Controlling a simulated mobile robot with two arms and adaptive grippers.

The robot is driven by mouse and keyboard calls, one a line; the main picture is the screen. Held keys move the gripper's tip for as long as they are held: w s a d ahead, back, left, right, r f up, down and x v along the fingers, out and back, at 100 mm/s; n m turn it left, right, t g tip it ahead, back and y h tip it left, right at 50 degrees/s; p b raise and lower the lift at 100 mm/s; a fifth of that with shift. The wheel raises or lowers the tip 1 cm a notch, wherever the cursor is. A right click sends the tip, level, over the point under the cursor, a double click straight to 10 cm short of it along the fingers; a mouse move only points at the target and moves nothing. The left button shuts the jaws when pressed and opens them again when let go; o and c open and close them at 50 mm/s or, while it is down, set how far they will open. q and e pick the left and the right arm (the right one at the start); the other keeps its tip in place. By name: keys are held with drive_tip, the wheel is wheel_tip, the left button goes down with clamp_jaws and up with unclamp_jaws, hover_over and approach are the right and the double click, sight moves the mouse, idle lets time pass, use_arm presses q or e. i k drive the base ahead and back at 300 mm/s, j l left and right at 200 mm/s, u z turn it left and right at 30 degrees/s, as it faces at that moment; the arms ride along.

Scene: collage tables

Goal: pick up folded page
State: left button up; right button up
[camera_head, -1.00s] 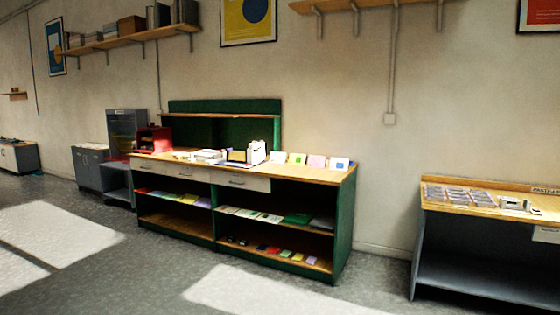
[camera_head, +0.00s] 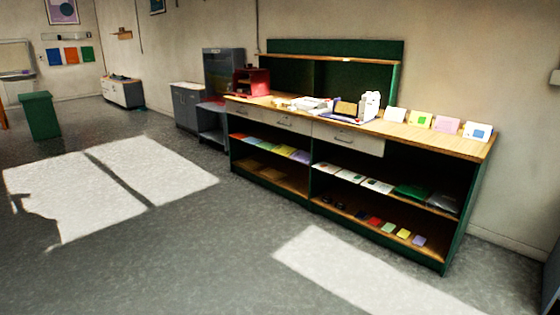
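I cannot single out a folded page for certain. Several small cards stand upright along the right part of the green workbench top, among them a white card (camera_head: 395,115), a yellow card with a green patch (camera_head: 419,119), a pink card (camera_head: 447,125) and a white card with a blue patch (camera_head: 477,131). Several flat sheets (camera_head: 350,175) lie on the bench's upper shelf. The workbench (camera_head: 465,147) stands against the wall, some way off. Neither of my grippers is in view.
A red box-like unit (camera_head: 251,82) and a white device (camera_head: 371,104) are on the workbench. Grey cabinets (camera_head: 187,108) stand left of it. A green bin (camera_head: 39,116) is at the far left. The grey floor (camera_head: 200,240) before the bench is clear, with sunlit patches.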

sight(397, 114)
drive_tip(key=i+j+u, duration=0.15)
drive_tip(key=i, duration=1.6)
